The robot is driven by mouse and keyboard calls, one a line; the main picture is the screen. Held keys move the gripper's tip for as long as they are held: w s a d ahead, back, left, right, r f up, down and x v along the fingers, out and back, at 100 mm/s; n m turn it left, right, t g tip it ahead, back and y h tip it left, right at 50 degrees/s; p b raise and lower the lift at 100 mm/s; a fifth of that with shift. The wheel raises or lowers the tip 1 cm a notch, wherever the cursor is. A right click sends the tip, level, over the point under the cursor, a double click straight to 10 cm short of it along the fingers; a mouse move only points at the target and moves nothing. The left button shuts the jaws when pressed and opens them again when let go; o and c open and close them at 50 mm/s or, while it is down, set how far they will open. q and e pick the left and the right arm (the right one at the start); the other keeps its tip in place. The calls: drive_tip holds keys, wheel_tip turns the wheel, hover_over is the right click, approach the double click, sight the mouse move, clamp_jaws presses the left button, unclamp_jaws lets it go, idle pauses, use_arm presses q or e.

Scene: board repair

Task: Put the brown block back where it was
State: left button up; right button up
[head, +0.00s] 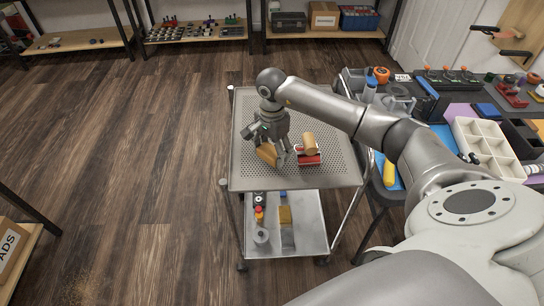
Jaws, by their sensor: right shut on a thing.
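My right gripper (276,149) reaches down over the perforated top of the metal cart. It is shut on the brown block (266,154), which is tilted at the fingers. The fingers hide part of the block, and I cannot tell whether it touches the cart top (255,175). Just right of the gripper, a tan rounded piece (309,143) rests on a red and white object (308,158) on the cart. My left gripper is not in view.
The cart's lower shelf (303,232) holds small parts and a yellow block (285,214). A workbench at the right carries a white divided tray (482,143), a yellow-handled tool (389,172) and other tools. Shelves stand along the back.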

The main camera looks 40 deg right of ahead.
sight(271, 149)
drive_tip(key=shift+f, duration=0.65)
drive_tip(key=shift+f, duration=0.15)
drive_tip(key=o, duration=1)
wheel_tip(271, 149, up, 12)
drive_tip(key=b, duration=0.1)
drive_tip(key=shift+a, duration=0.1)
